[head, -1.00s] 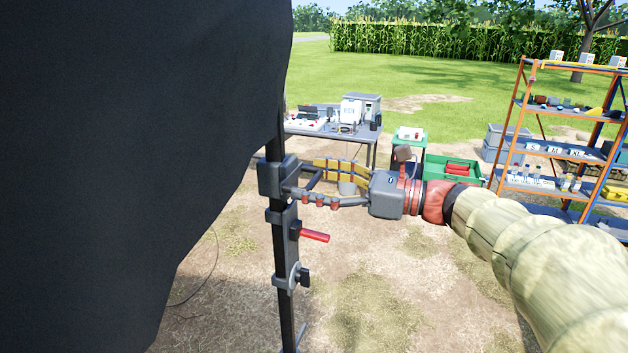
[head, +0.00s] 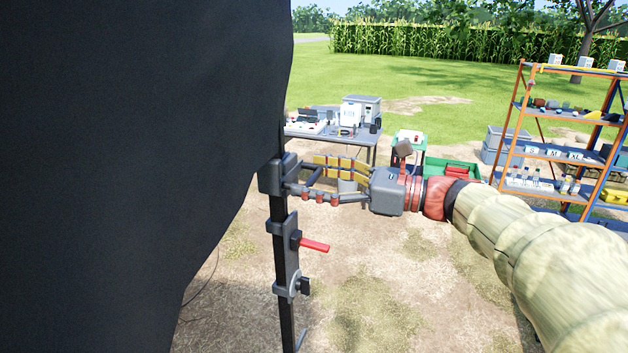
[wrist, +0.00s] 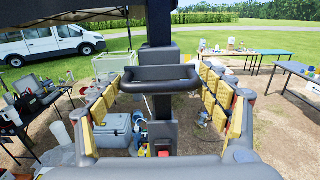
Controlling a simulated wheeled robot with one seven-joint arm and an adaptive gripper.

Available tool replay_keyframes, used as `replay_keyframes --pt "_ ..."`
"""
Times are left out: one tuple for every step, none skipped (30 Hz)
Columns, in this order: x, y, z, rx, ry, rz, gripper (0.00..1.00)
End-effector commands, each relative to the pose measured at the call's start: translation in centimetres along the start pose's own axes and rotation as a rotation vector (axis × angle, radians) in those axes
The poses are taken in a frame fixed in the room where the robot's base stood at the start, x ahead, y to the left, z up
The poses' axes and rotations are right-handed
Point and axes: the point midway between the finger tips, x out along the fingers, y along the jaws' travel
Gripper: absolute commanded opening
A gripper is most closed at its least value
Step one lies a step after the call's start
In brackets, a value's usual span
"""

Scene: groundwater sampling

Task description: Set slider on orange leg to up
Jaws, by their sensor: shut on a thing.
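The slider (head: 274,176) is a dark grey block around a black upright leg (head: 285,325), with a loop handle on its right side. The handle shows in the wrist view (wrist: 152,78), level and centred in front of the leg. My gripper (head: 302,177) is shut on this handle, its yellow-padded fingers on either side of it. Below the slider, a bracket with a red lever (head: 314,245) and a dark knob (head: 304,286) sits on the leg, apart from the slider. The leg looks black; no orange shows on it. The slider's far side is hidden.
A dark canopy cloth (head: 120,150) hangs close on the left and hides the leg's top in the head view. Behind stand a work table (head: 362,140), a green crate (head: 432,170) and an orange-framed shelf (head: 540,110).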

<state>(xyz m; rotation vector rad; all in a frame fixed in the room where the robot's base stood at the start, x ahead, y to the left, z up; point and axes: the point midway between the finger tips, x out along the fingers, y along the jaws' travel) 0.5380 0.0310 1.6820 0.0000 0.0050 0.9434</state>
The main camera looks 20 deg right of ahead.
Motion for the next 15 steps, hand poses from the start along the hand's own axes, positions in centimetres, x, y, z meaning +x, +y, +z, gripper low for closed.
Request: replay_keyframes --pt "-0.02 -0.06 0.77 -0.006 -0.006 -0.003 0.31" --pt "-0.02 -0.06 0.76 -0.006 -0.007 -0.003 0.31" --pt "-0.02 -0.06 0.74 -0.007 -0.008 -0.003 0.31" --pt "-0.02 -0.06 0.75 -0.007 -0.008 -0.004 0.31" --pt "-0.02 -0.06 0.77 -0.008 -0.009 -0.004 0.31" --pt "-0.02 -0.05 0.82 -0.008 -0.01 -0.004 0.31" --pt "-0.02 -0.05 0.85 -0.009 -0.01 -0.004 0.31" --pt "-0.02 -0.05 0.88 -0.009 -0.01 -0.004 0.31" --pt "-0.03 -0.05 0.92 -0.01 -0.011 -0.004 0.78" --pt "-0.03 -0.05 0.95 -0.011 -0.011 -0.004 0.8" --pt "-0.03 -0.05 0.98 -0.011 -0.011 -0.004 0.81" --pt "-0.03 -0.04 1.0 -0.012 -0.011 -0.004 0.83" --pt "-0.03 -0.03 0.98 -0.011 -0.011 -0.004 0.83" --pt "-0.03 -0.03 0.93 -0.011 -0.01 -0.003 0.83" --pt "-0.03 -0.03 0.85 -0.009 -0.009 -0.003 0.83"
